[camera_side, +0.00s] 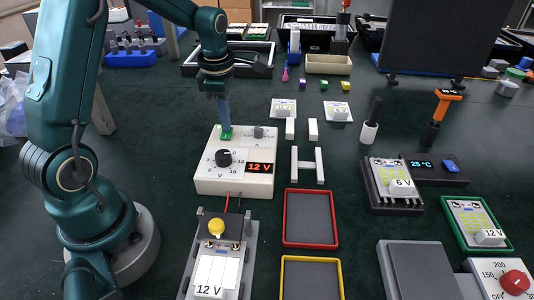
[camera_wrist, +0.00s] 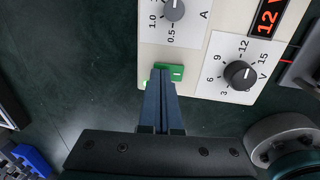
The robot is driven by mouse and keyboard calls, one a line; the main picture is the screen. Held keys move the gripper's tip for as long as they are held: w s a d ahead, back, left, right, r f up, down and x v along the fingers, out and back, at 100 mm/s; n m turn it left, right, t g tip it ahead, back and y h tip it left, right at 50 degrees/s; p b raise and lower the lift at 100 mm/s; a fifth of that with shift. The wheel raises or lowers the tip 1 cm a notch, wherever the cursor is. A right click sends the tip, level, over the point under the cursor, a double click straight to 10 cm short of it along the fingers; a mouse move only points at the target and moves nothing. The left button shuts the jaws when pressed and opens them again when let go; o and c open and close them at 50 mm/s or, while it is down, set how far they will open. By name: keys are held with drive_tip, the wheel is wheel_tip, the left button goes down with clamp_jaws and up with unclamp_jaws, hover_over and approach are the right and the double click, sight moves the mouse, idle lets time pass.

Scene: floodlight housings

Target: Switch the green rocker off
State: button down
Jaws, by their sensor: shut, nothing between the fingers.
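The green rocker (camera_wrist: 176,73) sits on the edge of a cream power supply box (camera_wrist: 192,88); in the side view the rocker (camera_side: 226,134) is at the box's back left corner. My gripper (camera_wrist: 161,70) is shut, with its blue fingertips at the rocker's left part in the wrist view. In the side view my gripper (camera_side: 225,126) points straight down onto the rocker. Whether the tips touch it or hover just above, I cannot tell. The fingers hide part of the rocker. The box's red display (camera_side: 260,168) reads 12 V.
The box carries a black voltage knob (camera_side: 223,158) and a smaller grey current knob (camera_side: 258,132) near the rocker. A grey fixture (camera_side: 247,258) with a yellow button stands in front. Red-rimmed (camera_side: 310,244) and yellow-rimmed trays lie to the right. The mat left of the box is clear.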

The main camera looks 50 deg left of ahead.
drive_tip(key=shift+f, duration=0.3)
drive_tip(key=shift+d, duration=0.1)
drive_tip(key=shift+s+d+r, duration=0.1)
drive_tip(key=shift+s+d, duration=0.4)
drive_tip(key=shift+s, duration=0.05)
drive_tip(key=shift+r, duration=0.4)
wheel_tip(320, 180, up, 13)
drive_tip(key=s+d, duration=0.1)
idle(0.4)
